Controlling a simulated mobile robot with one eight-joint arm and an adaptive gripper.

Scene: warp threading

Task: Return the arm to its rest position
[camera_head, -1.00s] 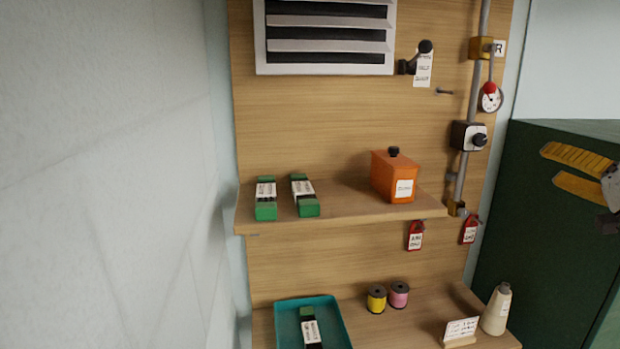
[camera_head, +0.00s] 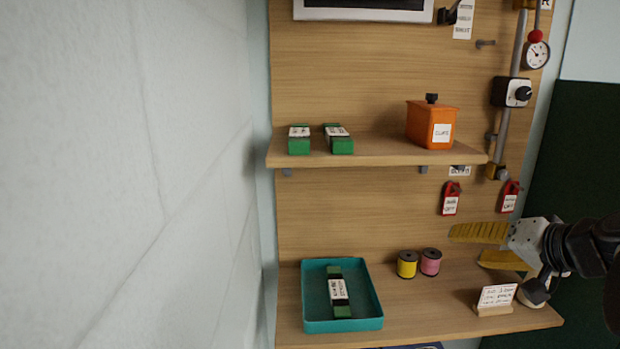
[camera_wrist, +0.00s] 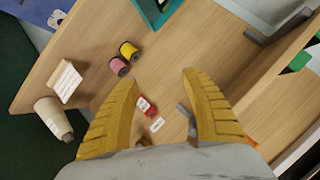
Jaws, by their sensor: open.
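My gripper (camera_head: 490,245) is at the right of the head view, in front of the right end of the lower shelf. Its yellow ribbed fingers are spread apart with nothing between them. They also show in the wrist view (camera_wrist: 158,105), wide apart, with a red tag (camera_wrist: 146,106) on the panel visible beyond the gap.
The lower shelf (camera_head: 420,318) holds a teal tray (camera_head: 312,325) with a green-ended block, yellow (camera_head: 407,264) and pink (camera_head: 431,262) spools, and a card stand (camera_head: 495,298). The upper shelf (camera_head: 380,152) holds two green blocks and an orange box (camera_head: 420,122). A white wall (camera_head: 120,180) stands left.

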